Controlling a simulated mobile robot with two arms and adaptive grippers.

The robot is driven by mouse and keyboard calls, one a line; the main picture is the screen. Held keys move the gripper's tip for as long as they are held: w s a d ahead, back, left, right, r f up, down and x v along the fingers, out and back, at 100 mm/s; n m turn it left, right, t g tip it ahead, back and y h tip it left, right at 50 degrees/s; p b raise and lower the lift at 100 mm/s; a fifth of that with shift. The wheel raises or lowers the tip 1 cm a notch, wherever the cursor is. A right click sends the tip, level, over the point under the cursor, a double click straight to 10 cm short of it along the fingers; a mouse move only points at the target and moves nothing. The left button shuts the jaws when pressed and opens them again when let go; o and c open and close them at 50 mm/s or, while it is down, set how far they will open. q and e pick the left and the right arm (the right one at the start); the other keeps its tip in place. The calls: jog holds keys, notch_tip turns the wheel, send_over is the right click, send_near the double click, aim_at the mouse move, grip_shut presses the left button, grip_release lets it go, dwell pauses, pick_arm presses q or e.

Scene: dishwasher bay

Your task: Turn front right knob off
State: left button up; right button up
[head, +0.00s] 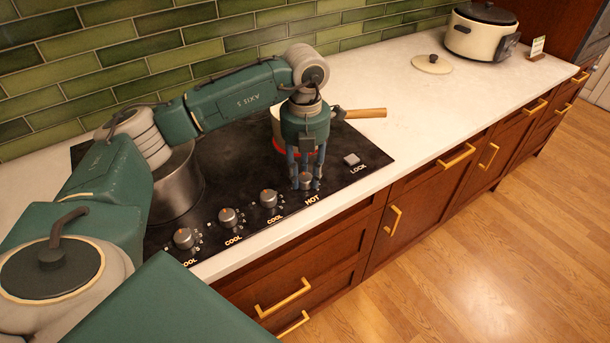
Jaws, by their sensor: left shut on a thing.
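A black cooktop (225,170) has a row of several round metal knobs along its front edge. The rightmost knob (305,181) sits by a label reading HOT. My left gripper (305,184) points down over this knob with its fingers shut around it. The fingers partly hide the knob, so its pointer is hard to read. The other knobs (268,198), (228,217), (185,238) are beside COOL labels. My right gripper is not in view.
A pan with a wooden handle (365,113) stands behind my left gripper, red showing near its base. A metal pot (178,185) stands at the left. A LOCK button (351,159) is to the right. A cream cooker (480,35) and lid (432,64) sit on the mostly clear counter.

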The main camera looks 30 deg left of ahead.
aim_at(305, 177)
pick_arm(q)
jog(key=shift+r+n, duration=0.1)
jog(key=shift+n, duration=1.4)
jog(key=o, duration=1.1)
jog(key=shift+o, duration=0.2)
notch_tip(305, 177, up, 12)
